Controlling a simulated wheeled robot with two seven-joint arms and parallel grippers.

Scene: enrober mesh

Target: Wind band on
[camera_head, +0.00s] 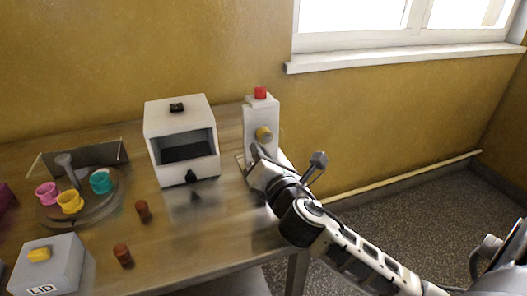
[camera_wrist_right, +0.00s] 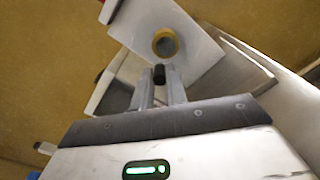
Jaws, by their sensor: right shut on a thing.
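A white upright unit (camera_head: 262,118) stands at the table's right end, with a red button (camera_head: 260,92) on top and a yellow round knob (camera_head: 264,133) on its front. In the right wrist view the yellow knob (camera_wrist_right: 165,44) sits on the white face just beyond my fingertips. My right gripper (camera_head: 254,158) is in front of the unit, low and close to it. In the right wrist view my right gripper (camera_wrist_right: 160,85) is shut on a small dark piece (camera_wrist_right: 159,74), perhaps a handle grip. I cannot tell how it joins the unit. No band is clearly visible. My left gripper is not in view.
A white box with an open front (camera_head: 181,113) stands left of the unit. Farther left are a round stand with pink, yellow and teal cups (camera_head: 101,181), two brown pieces (camera_head: 143,210) and a grey box marked LID (camera_head: 62,266). The table's middle is mostly clear.

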